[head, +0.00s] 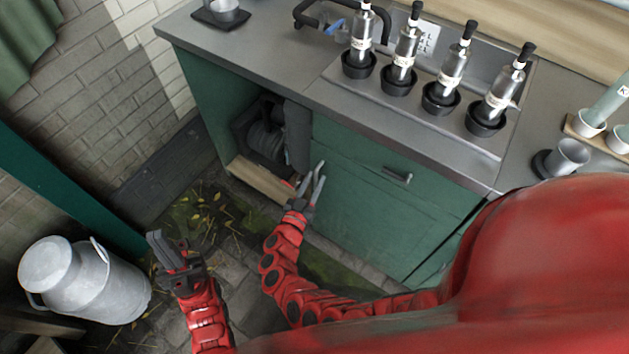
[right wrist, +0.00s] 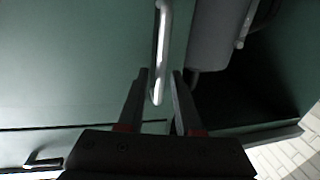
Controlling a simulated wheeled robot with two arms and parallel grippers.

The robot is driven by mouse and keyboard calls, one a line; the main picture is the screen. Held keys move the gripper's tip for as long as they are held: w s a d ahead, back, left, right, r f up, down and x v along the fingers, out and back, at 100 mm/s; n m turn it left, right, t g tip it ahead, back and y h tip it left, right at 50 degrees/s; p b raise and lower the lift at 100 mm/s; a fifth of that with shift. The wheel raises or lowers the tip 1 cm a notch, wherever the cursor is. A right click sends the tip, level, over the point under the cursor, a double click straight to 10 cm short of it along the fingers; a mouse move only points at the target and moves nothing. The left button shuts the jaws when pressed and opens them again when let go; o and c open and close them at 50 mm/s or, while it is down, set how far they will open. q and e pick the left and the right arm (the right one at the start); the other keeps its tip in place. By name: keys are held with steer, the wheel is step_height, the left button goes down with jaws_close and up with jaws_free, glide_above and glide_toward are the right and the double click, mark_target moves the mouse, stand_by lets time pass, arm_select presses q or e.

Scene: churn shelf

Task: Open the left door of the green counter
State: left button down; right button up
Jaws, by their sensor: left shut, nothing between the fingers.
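The green counter's door (head: 365,210) is closed, just right of an open bay. Its upright metal handle (head: 319,168) is near the door's left edge. My right gripper (head: 309,187) is at this handle. In the right wrist view the handle (right wrist: 161,45) runs down between the two open fingers of my right gripper (right wrist: 160,72); a gap shows on the right side, and I cannot tell whether the left finger touches. My left gripper (head: 165,240) is shut and empty, over the floor away from the counter, near the milk churn.
A grey milk churn (head: 75,280) stands at the lower left. The open bay holds a dark reel-like object (head: 265,138). Above the door is a drawer with a horizontal handle (head: 397,176). Bottles stand on the metal countertop (head: 290,65). Paved floor (head: 235,240) lies before the bay.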

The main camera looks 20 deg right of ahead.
jaws_close()
stand_by(1.2)
